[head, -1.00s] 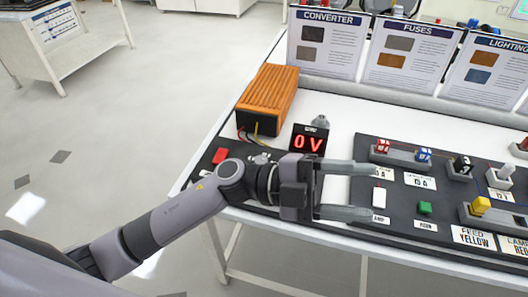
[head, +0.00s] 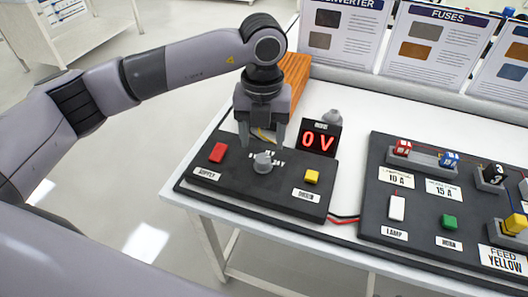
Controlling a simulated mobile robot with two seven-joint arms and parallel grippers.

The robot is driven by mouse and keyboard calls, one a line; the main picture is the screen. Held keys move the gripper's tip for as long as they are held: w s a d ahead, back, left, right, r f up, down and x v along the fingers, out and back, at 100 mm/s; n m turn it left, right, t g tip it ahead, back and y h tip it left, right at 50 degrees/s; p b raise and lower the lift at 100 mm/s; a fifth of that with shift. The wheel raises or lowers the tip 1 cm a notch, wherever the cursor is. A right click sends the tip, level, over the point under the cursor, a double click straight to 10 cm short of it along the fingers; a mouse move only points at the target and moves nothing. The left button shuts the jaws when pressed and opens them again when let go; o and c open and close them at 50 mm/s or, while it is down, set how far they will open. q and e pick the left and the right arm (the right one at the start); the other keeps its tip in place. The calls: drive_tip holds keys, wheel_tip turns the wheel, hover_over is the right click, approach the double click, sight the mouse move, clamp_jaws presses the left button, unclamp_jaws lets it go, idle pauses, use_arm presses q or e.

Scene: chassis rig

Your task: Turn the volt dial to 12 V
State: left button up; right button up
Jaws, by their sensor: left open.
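The volt dial is a grey knob (head: 263,162) on the black supply panel (head: 252,192), in the lower middle of the head view. The display (head: 320,138) behind it reads 0 V in red. My left gripper (head: 260,145) points down just behind and above the dial, with its fingers apart and nothing between them. The fingers partly cover the panel's print around the dial, so its marks cannot be read fully. My right gripper is not in view.
A red switch (head: 217,153) sits left of the dial and a yellow button (head: 312,177) right of it. The orange converter (head: 297,72) stands behind my gripper. A second black panel (head: 378,166) with fuses and buttons lies to the right.

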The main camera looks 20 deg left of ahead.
sight(263, 158)
use_arm(q)
wheel_tip(263, 158, down, 6)
drive_tip(key=shift+r, duration=0.15)
drive_tip(key=c, duration=1)
